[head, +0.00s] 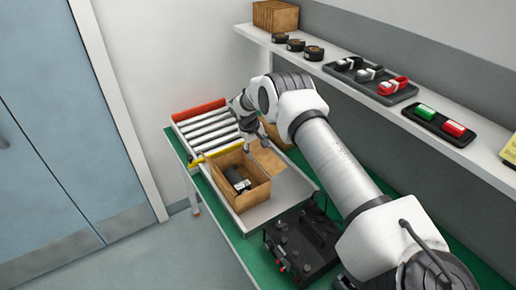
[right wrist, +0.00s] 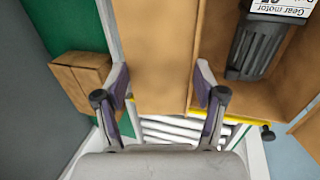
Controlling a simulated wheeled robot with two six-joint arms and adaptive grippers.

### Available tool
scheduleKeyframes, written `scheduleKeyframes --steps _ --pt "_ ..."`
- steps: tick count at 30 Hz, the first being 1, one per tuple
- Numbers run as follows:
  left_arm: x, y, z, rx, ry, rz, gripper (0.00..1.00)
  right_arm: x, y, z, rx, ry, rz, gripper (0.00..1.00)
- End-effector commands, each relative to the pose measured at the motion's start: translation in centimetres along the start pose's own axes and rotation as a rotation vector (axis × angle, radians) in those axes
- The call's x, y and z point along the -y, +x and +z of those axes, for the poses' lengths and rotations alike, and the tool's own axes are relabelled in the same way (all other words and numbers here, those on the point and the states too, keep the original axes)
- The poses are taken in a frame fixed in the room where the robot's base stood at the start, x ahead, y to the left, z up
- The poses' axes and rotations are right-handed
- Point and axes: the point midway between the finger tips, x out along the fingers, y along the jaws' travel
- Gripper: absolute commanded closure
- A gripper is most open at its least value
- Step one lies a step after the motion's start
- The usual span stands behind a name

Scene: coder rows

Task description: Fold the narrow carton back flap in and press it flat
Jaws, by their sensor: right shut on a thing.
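The open brown carton (head: 222,191) stands on a grey tray at the end of the rollers. A dark gear motor (head: 237,178) with a white label lies inside; it also shows in the right wrist view (right wrist: 257,45). A flap (head: 267,158) sticks outward from the carton's right side. In the right wrist view this flap (right wrist: 155,50) lies between the two fingers of my right gripper (right wrist: 160,97), which is shut on it across its width. In the head view my right gripper (head: 250,145) is at the flap's far end. My left gripper is out of view.
Silver rollers (head: 210,128) with a red end stop (head: 198,110) and a yellow bar (head: 216,149) lie behind the carton. Another brown box (right wrist: 80,80) stands close by. A black fixture (head: 302,243) is in front. A shelf (head: 350,90) with trays runs along the right wall.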

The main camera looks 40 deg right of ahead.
Motion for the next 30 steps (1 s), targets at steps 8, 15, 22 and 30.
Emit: scheduleKeyframes --steps 8,15,22,30 --pt "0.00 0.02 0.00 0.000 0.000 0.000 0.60 0.07 0.09 0.09 0.003 -0.001 0.003 0.65" --pt "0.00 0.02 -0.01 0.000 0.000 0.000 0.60 0.10 0.09 0.12 0.004 -0.002 0.012 0.65" --pt "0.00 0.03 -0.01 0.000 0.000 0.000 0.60 0.19 0.02 0.14 0.004 -0.003 0.035 0.65" --pt "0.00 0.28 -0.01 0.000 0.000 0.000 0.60 0.56 -0.24 0.15 0.005 -0.005 0.142 0.65"
